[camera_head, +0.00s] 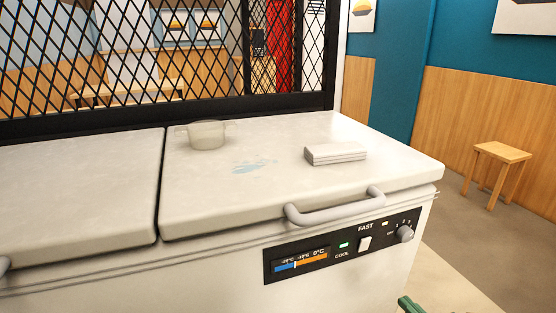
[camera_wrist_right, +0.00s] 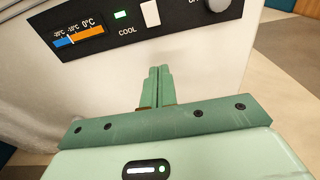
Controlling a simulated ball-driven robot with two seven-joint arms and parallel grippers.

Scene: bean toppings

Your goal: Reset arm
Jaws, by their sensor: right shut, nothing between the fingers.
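My right gripper (camera_wrist_right: 159,72) shows in the right wrist view with its green fingers pressed together and nothing between them. It is in front of the white chest freezer (camera_wrist_right: 90,85), below the control panel (camera_wrist_right: 140,20). In the head view only a small green piece of my right gripper (camera_head: 408,304) shows at the bottom edge, right of the freezer front. My left gripper is not in either view.
The freezer's right lid (camera_head: 225,190) is closed, with a handle (camera_head: 335,207) on its front edge. A translucent pot (camera_head: 207,135) and a white flat block (camera_head: 335,153) rest on the lid. A wooden stool (camera_head: 502,155) stands at right.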

